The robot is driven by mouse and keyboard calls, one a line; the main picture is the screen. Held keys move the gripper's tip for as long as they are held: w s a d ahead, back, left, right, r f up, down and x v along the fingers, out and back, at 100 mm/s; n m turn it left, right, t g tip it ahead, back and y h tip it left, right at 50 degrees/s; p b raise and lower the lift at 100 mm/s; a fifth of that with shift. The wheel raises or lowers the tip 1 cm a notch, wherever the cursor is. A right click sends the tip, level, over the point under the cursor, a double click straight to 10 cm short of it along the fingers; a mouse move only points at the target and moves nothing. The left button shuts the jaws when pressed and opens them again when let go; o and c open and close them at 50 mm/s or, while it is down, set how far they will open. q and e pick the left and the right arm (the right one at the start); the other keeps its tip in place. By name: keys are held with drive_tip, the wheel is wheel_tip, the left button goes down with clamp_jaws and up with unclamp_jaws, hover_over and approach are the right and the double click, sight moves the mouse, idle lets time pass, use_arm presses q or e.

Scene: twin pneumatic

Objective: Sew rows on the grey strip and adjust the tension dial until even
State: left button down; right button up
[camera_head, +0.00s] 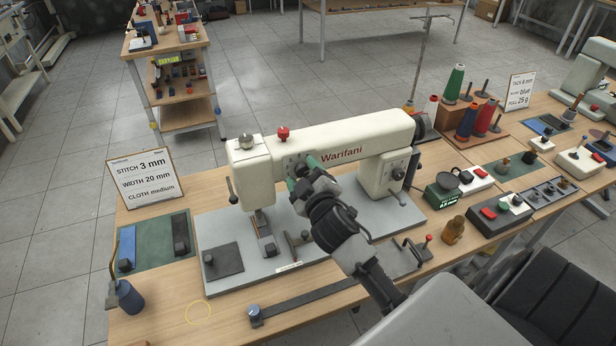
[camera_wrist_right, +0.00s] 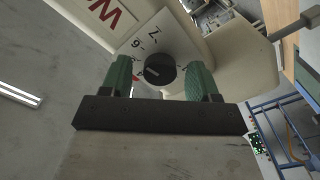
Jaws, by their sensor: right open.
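The cream sewing machine (camera_head: 345,140), marked Warifani, stands on a grey base plate on the wooden table. In the right wrist view, the open gripper (camera_wrist_right: 160,82) has one finger on each side of a black dial (camera_wrist_right: 160,69) with a numbered plate. I cannot tell whether the fingers touch it. The gripper covers the dial in the head view. A grey strip (camera_head: 266,240) seems to lie under the needle head. My left gripper is not in view.
A sign (camera_head: 145,178) reads stitch 3 mm, width 20 mm, cloth medium. A green mat (camera_head: 153,250) holds a blue and a dark piece. A dark bar (camera_head: 310,297) lies along the front edge. Thread cones (camera_head: 454,84) stand right.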

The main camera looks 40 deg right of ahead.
drive_tip(key=b+v, duration=0.2)
drive_tip(key=v, duration=0.8)
drive_tip(key=shift+s, duration=0.3)
drive_tip(key=shift+a, duration=0.1)
